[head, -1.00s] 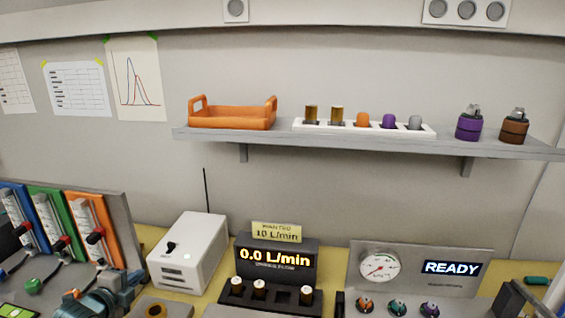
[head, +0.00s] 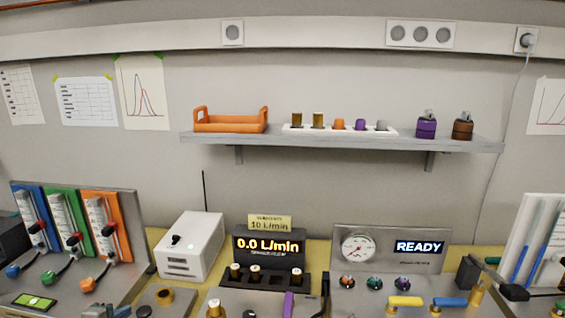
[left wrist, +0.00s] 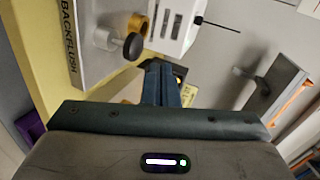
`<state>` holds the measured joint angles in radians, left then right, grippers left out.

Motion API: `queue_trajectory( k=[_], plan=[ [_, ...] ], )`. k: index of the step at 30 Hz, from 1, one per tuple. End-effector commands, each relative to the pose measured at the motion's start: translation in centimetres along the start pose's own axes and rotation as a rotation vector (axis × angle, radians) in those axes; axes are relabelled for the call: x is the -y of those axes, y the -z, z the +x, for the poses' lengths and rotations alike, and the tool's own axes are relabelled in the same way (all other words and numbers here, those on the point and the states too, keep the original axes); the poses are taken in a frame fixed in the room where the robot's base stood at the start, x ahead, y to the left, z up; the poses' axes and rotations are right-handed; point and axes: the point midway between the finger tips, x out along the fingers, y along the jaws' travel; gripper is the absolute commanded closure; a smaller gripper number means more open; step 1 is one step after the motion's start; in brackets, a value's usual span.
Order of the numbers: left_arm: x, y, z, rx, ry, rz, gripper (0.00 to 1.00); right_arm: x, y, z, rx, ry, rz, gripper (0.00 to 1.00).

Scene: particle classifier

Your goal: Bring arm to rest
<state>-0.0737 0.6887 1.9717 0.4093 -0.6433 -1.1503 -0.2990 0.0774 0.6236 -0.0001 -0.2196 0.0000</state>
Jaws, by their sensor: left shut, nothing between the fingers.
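My left gripper (left wrist: 163,68) shows in the left wrist view, its teal fingers together with nothing between them. It points toward the bench, with the white box (left wrist: 172,25) and a black knob (left wrist: 133,46) beyond its tips. My right gripper is in neither current view.
The white box (head: 190,246) stands at the bench's back, left of the flow display (head: 268,245). Coloured flowmeters (head: 68,220) stand left, and a gauge panel (head: 388,245) reads READY at right. A wall shelf (head: 340,140) holds an orange tray (head: 230,125) and cartridges.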

Motion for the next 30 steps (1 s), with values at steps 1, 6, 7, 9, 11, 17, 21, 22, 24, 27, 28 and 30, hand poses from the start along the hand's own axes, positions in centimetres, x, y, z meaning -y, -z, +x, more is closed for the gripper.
queue_trajectory(
  k=[1,6,7,9,11,17,21,22,24,27,28,30],
  plan=[
    [-1.0,0.6,-0.3,0.001,-0.021,-0.031,1.00,-0.1,-0.1,0.0,0.002,-0.001,0.000,0.50],
    [-5.0,2.7,-1.8,0.025,-0.112,-0.168,1.00,-0.3,0.0,0.0,0.001,-0.003,-0.001,0.50],
    [-5.8,3.1,-2.1,0.033,-0.131,-0.199,1.00,-0.4,0.1,0.0,0.000,-0.004,-0.002,0.50],
    [-7.7,4.2,-3.1,0.054,-0.179,-0.275,1.00,-0.5,0.1,0.0,0.000,-0.005,-0.002,0.50],
    [-9.6,5.2,-4.3,0.080,-0.224,-0.349,1.00,-0.5,0.0,0.0,0.001,-0.005,-0.002,0.50],
    [-15.9,8.7,-9.7,0.226,-0.384,-0.655,1.00,-0.5,-0.4,0.0,0.006,-0.005,-0.002,0.50],
    [-19.0,10.6,-13.8,0.359,-0.465,-0.855,1.00,-0.5,-0.4,0.0,0.006,-0.005,-0.002,0.50],
    [-19.6,10.9,-14.6,0.387,-0.478,-0.892,1.00,-0.5,-0.4,0.0,0.006,-0.005,-0.002,0.50],
    [-20.6,11.5,-16.4,0.451,-0.505,-0.975,1.00,-0.4,-0.4,0.0,0.006,-0.005,-0.002,0.50],
    [-21.9,12.3,-18.9,0.542,-0.534,-1.079,1.00,-0.4,-0.4,0.0,0.007,-0.004,-0.002,0.50],
    [-22.2,12.5,-19.6,0.569,-0.540,-1.109,1.00,-0.3,-0.4,0.0,0.006,-0.003,-0.002,0.50],
    [-22.8,13.0,-21.3,0.631,-0.555,-1.174,1.00,-0.2,-0.4,0.0,0.006,-0.002,-0.001,0.50]
  ],
)
